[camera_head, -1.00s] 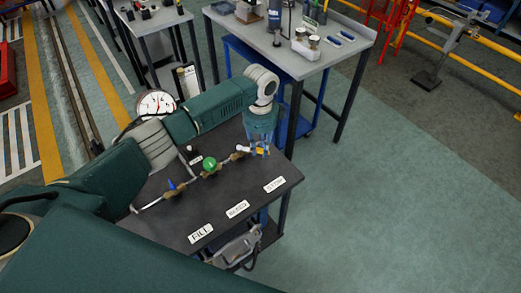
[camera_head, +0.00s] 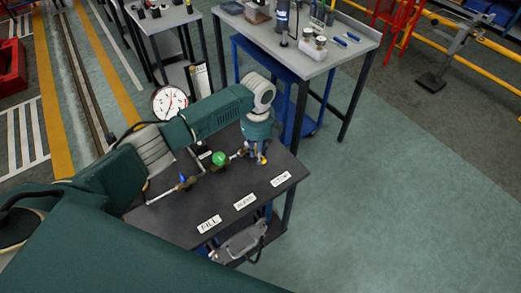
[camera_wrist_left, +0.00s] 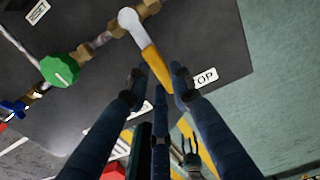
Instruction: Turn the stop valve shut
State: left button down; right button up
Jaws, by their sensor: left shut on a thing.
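The stop valve sits at the right end of the brass pipe run on the dark bench. Its yellow lever (camera_wrist_left: 155,68) has a white hub (camera_wrist_left: 130,18) and slants across the pipe in the left wrist view. The lever's yellow end (camera_head: 262,160) shows just below my left gripper (camera_head: 258,150) in the head view. In the wrist view my left gripper (camera_wrist_left: 160,80) has its dark fingers closed around the lever's free end, beside the STOP label (camera_wrist_left: 205,77). The fingers hide part of the lever's tip.
A green round knob (camera_head: 219,159) and a blue handle (camera_head: 183,178) sit on the same pipe, left of the stop valve. A dial gauge (camera_head: 169,102) stands behind. The bench (camera_head: 170,220) has labels along its front. A grey table (camera_head: 345,55) stands behind it.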

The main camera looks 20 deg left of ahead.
pick_arm(q)
jog(key=shift+r, duration=0.1)
dwell(0.4)
jog(key=c, duration=1.5)
grip_release()
jog(key=shift+a, duration=0.1)
notch_tip(320, 180, up, 12)
